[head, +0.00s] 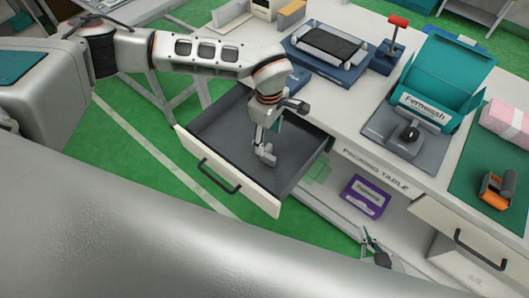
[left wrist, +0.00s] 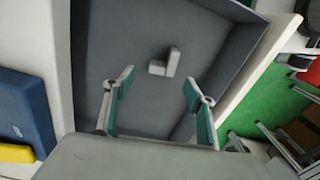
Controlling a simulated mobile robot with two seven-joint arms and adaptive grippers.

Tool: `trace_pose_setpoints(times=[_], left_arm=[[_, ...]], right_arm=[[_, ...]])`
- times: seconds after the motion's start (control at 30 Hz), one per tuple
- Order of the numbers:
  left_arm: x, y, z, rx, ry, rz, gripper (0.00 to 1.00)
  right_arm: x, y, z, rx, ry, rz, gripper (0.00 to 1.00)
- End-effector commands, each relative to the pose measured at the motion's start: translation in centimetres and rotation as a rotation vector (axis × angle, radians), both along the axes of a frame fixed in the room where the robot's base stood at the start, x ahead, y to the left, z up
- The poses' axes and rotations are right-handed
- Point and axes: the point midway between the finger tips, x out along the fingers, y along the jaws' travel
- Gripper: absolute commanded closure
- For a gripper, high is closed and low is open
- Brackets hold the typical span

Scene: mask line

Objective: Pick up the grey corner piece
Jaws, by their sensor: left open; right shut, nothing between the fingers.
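The grey corner piece (left wrist: 164,63), a small light-grey L-shaped block, lies on the dark floor of an open drawer (left wrist: 110,40). In the head view the pale piece (head: 267,156) shows just below my left gripper (head: 262,138), which reaches down into the drawer. In the left wrist view my left gripper (left wrist: 157,88) is open, its two teal-padded fingers apart. The piece shows beyond the fingertips, between their lines, and nothing is held. My right gripper (head: 368,238) is shut and empty, low in front of the packing table.
The drawer's white front (head: 225,172) and grey side walls surround the left gripper. On the packing table stand a blue-grey scale (head: 327,50), a red-topped tool (head: 396,30), a teal box (head: 445,75) and an orange tape dispenser (head: 495,190). A purple box (head: 365,195) sits below.

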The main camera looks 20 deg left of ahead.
Motion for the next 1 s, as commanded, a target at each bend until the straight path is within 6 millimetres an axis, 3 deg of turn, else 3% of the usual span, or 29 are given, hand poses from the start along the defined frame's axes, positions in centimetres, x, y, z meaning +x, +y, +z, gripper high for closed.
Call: trace_pose_setpoints(times=[0.5, 0.83, 0.93, 1.0], left_arm=[[-0.5, -0.1, -6.3, -0.001, 0.002, 0.0, 0.44], [-0.4, -0.1, -6.9, 0.0, 0.0, 0.0, 0.44], [-0.4, -0.1, -6.9, 0.0, 0.0, 0.0, 0.7], [-0.4, -0.1, -6.9, 0.0, 0.0, 0.0, 0.76]], right_arm=[[0.0, -0.3, 0.2, -0.006, -0.002, 0.002, 1.0], [0.0, -0.2, 0.2, -0.005, 0.0, 0.002, 1.0], [-0.1, -0.2, 0.1, -0.004, 0.0, 0.001, 1.0], [-0.1, -0.2, 0.1, -0.004, 0.001, 0.001, 1.0]])
